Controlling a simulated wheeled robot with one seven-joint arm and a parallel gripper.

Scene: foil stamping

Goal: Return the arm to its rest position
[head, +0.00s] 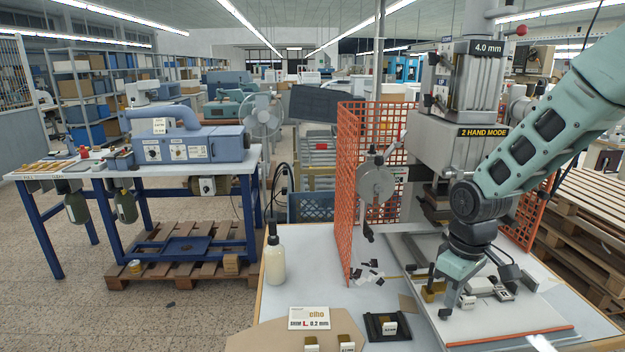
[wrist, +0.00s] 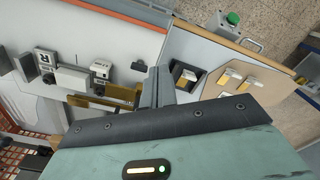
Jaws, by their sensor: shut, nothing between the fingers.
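My arm (head: 540,150) reaches in from the upper right and bends down at the wrist. My gripper (head: 449,304) points down over the light plate (head: 425,262) in front of the press. In the wrist view its two fingers (wrist: 157,80) are together with nothing between them. Brass-coloured pieces (head: 432,290) sit just behind the gripper, and small grey and white blocks (head: 480,285) lie to its right. Whether the fingertips touch the plate, I cannot tell.
The press (head: 460,110) and its orange mesh guard (head: 347,190) stand close behind the arm. A black holder (head: 373,327), a labelled card (head: 309,318) and a white bottle (head: 274,262) are on the table to the left. Wooden pallets (head: 590,215) are at right.

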